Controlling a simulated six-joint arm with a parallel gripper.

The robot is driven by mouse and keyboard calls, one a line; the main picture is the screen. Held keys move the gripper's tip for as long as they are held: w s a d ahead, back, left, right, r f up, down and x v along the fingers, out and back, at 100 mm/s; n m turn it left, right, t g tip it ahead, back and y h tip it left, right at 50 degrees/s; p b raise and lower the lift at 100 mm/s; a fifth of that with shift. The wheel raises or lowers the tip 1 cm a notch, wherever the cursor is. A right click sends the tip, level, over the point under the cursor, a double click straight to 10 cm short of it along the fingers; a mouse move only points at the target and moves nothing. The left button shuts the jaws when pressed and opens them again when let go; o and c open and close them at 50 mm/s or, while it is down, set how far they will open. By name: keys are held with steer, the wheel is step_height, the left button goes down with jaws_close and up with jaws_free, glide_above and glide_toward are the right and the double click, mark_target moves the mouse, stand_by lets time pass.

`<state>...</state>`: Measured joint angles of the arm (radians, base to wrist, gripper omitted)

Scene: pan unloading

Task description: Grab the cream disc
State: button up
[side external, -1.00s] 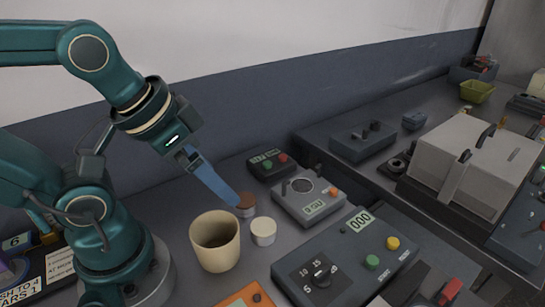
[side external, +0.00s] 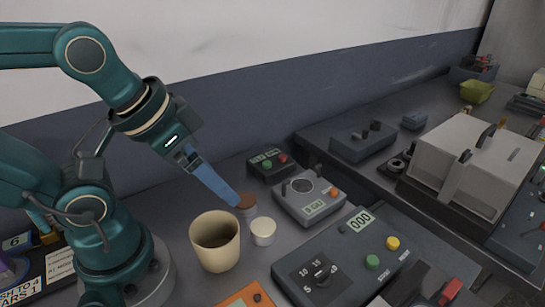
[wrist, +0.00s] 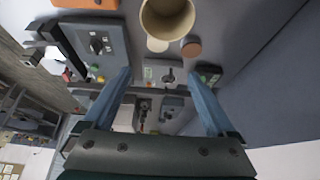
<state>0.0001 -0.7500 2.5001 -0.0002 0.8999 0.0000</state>
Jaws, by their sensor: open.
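The cream disc (side external: 263,231) is a short, pale round piece standing on the grey bench, just right of a larger cream cup (side external: 217,250). It also shows in the wrist view (wrist: 157,44), at the cup's lower rim. A brown disc (side external: 247,203) stands behind it and shows beside it in the wrist view (wrist: 191,48). My gripper (side external: 238,203) has long blue fingers angled down, with the tips overlapping the brown disc in the side view. In the wrist view my gripper (wrist: 158,73) is open, its fingers wide apart with nothing held between them.
A grey scale-like device (side external: 309,200) is right of the discs, with a small dark button box (side external: 269,163) behind it. A large control box (side external: 345,257) with a dial sits in front. An orange item (side external: 248,297) lies at the front edge.

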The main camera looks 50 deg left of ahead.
stand_by(0.4)
steer(key=c, duration=0.4)
steer(key=shift+o, duration=0.2)
